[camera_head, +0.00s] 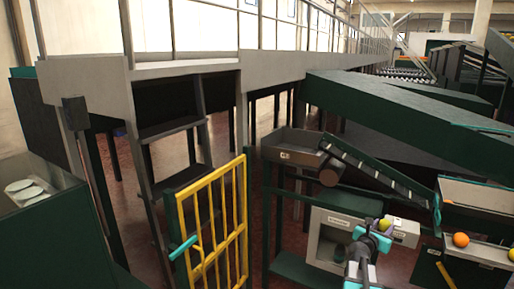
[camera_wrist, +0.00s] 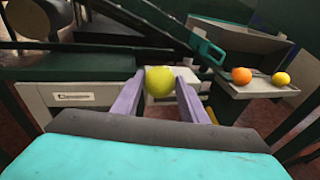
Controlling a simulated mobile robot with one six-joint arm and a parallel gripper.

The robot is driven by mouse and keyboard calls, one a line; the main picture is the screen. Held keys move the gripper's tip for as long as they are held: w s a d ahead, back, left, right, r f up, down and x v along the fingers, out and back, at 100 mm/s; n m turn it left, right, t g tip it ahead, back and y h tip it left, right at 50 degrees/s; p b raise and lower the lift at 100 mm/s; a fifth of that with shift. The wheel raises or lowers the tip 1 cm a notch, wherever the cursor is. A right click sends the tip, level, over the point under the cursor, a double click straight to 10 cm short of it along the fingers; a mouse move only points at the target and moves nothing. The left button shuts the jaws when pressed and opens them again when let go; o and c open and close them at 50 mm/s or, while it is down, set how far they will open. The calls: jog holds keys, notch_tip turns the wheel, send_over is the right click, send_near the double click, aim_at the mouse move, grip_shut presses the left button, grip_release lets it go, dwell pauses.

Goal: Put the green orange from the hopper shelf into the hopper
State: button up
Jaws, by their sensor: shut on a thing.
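A yellow-green orange (camera_wrist: 159,82) is held between the two purple fingers of my gripper (camera_wrist: 160,92) in the wrist view. In the head view my gripper (camera_head: 382,229) is at the lower right with the green orange (camera_head: 384,225) at its tip. The fingers are shut on it from both sides.
An orange fruit (camera_head: 460,239) and a yellow fruit (camera_wrist: 281,78) rest on a grey tray (camera_wrist: 262,91) to the right. The sloping conveyor (camera_head: 365,168) runs behind my gripper. A white box (camera_head: 403,232) is close beside it. A yellow gate (camera_head: 212,225) stands to the left.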

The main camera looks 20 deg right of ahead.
jog(key=w+a+n+t+y, duration=0.35)
jog(key=w+a, duration=0.25)
jog(key=a, duration=0.5)
jog(key=w+a+n+t+y, duration=0.4)
jog(key=w+a, duration=0.3)
jog(key=a, duration=0.4)
jog(key=w+a+n+t+y, duration=0.2)
jog(key=w+a+n+y, duration=0.3)
jog(key=a, duration=0.7)
jog(key=a+n+g+y, duration=0.2)
jog(key=a+n+y, duration=0.45)
jog(key=a, duration=0.85)
jog(key=s+a+n+g+y, duration=0.4)
jog(key=s+a+y, duration=0.4)
jog(key=s+a, duration=0.2)
jog(key=shift+a+r+n+g+y, duration=0.15)
jog(key=shift+a+n+g+y, duration=0.25)
jog(key=shift+g, duration=0.15)
jog(key=shift+s+f, duration=0.2)
jog(key=shift+f, duration=0.95)
jog(key=shift+a, duration=0.1)
